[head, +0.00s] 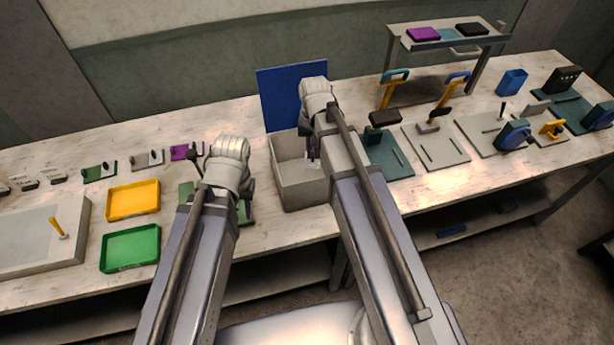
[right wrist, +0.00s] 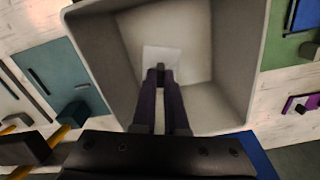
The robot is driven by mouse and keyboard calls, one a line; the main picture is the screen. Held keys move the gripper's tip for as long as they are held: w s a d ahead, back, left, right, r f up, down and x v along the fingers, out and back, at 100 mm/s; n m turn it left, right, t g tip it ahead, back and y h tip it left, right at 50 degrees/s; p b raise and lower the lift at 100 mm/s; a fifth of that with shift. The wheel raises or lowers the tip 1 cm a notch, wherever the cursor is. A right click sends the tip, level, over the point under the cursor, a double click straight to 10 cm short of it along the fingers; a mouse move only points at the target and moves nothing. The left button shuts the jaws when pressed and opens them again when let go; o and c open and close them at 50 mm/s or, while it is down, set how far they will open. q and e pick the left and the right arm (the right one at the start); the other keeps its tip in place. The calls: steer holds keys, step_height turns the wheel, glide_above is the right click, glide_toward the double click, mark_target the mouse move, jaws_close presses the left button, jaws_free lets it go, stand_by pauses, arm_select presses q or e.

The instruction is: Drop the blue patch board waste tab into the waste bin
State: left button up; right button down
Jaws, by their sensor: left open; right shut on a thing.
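The waste bin (head: 287,190) is a pale grey open box near the table's front edge; its inside fills the middle of the right wrist view (right wrist: 90,50). My right gripper (right wrist: 160,74) points down into the bin's opening and is shut on a small pale, squarish tab (right wrist: 161,55), seen against the bin's grey inside. In the head view, my right gripper (head: 313,150) is partly hidden by its arm. My left gripper (head: 247,188) is open, left of the bin, above a green board (head: 187,189), and mostly hidden by its own wrist.
A blue upright panel (head: 283,92) stands behind the bin. Yellow (head: 133,198) and green (head: 131,248) trays lie left. A dark green base (head: 392,160) and several tool stations stand right of the bin. A raised shelf (head: 446,38) is at the back right.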

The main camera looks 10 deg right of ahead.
steer(key=shift+f+b, duration=1.5)
steer(key=shift+f, duration=0.3)
step_height(320, 180, up, 14)
steer(key=m+p, duration=0.4)
steer(key=p, duration=0.9)
steer(key=shift+a+f+p, duration=0.15)
steer(key=shift+p, duration=0.2)
steer(key=shift+s+f, duration=0.1)
steer(key=shift+f, duration=0.1)
step_height(320, 180, down, 6)
steer(key=b, duration=0.6)
steer(key=shift+r, duration=0.1)
steer(key=c, duration=0.9)
jaws_free()
steer(key=shift+o, duration=0.2)
